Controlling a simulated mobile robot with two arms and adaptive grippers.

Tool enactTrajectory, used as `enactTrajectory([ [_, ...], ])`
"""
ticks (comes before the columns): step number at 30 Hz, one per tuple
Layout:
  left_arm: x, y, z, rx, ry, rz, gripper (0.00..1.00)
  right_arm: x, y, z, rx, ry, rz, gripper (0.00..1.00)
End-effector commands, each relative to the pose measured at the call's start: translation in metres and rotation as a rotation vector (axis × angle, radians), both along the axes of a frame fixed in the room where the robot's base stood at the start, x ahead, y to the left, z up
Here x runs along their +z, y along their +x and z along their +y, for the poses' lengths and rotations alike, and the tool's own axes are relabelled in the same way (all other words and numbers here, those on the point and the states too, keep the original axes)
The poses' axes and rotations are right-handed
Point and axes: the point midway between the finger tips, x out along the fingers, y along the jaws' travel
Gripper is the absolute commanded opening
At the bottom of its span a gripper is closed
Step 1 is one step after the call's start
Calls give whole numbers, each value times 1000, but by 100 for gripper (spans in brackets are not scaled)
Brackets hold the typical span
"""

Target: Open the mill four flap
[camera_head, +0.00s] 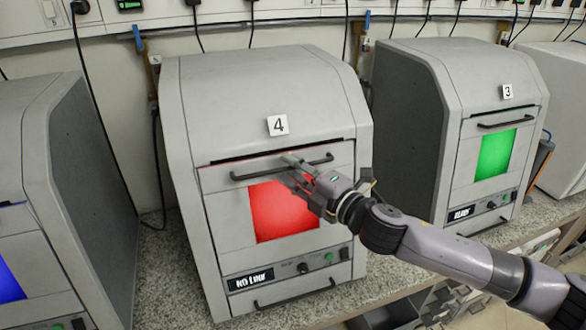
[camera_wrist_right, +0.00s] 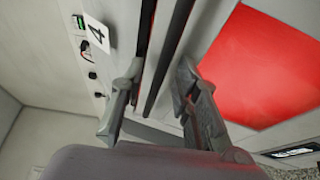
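Mill four (camera_head: 262,95) is a grey box machine with a "4" label (camera_head: 278,125). Its flap (camera_head: 225,205) has a red window (camera_head: 283,212) and a dark bar handle (camera_head: 250,174) across its top. The flap looks closed, with a dark slot above it. My right gripper (camera_head: 288,169) is at the handle's middle. In the right wrist view my right gripper (camera_wrist_right: 160,70) is open. Its fingers are apart, with the dark handle (camera_wrist_right: 168,55) running between them; contact cannot be told. My left gripper is not in view.
Mill three (camera_head: 420,105), with a green window, stands to the right. Another mill (camera_head: 40,150) with a blue window is at the left. All stand on a speckled counter (camera_head: 165,265). Cables hang on the wall behind. My right arm crosses in front of the counter's right part.

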Motion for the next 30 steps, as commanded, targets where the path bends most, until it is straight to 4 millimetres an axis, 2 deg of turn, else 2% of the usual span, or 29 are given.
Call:
enactTrajectory([
  [4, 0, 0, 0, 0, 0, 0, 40, 0, 0, 0, 0, 0, 0, 29],
  [17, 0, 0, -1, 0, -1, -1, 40, 0, 0, 0, 0, 1, 1, 0],
  [30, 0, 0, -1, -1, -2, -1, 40, 0, 0, 0, 0, 1, 2, 0],
])
